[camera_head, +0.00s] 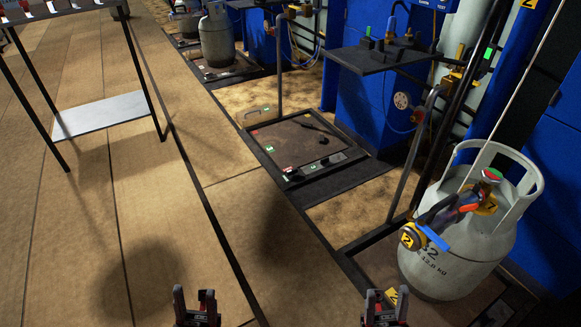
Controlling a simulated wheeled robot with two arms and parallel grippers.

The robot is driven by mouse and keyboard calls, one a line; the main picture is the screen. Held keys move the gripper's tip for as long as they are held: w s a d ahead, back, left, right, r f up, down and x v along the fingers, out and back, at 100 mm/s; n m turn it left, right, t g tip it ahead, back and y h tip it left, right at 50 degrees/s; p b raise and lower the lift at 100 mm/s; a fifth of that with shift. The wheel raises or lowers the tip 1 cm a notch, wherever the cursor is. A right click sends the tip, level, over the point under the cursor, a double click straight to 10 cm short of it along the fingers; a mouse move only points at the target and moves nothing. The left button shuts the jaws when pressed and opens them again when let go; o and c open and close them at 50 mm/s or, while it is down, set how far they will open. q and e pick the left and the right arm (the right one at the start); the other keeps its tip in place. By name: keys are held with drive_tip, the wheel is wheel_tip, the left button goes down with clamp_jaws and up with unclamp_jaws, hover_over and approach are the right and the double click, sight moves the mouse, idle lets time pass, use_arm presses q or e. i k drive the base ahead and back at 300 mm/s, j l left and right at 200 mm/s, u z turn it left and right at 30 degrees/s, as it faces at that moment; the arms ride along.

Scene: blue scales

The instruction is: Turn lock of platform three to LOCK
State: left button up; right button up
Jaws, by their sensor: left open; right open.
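An empty dark platform (283,138) lies in the middle of the head view, with a dark cable or hose on top. Its front edge carries a dark strip with small knobs and a light label (325,161); small green and red marks sit along its left side. I cannot read a number on it, nor tell which part is the lock or how it is turned. My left gripper (194,300) and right gripper (386,300) are at the bottom edge, both open and empty, well short of this platform.
A grey gas cylinder (450,255) marked 2, with a blue-handled connector on it, stands at the right. Another cylinder (217,40) stands on a farther platform. Blue cabinets (365,105) line the right. A black-legged table (100,115) stands at left. The floor between is clear.

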sight(292, 172)
drive_tip(key=i+j, duration=0.45)
drive_tip(key=i, duration=0.15)
drive_tip(key=i+j, duration=0.4)
drive_tip(key=i, duration=0.2)
drive_tip(key=i+j, duration=0.45)
drive_tip(key=i, duration=0.15)
drive_tip(key=i+j+z, duration=0.25)
drive_tip(key=z, duration=0.15)
drive_tip(key=i+j+z, duration=0.5)
drive_tip(key=j+z, duration=0.3)
drive_tip(key=z, duration=0.2)
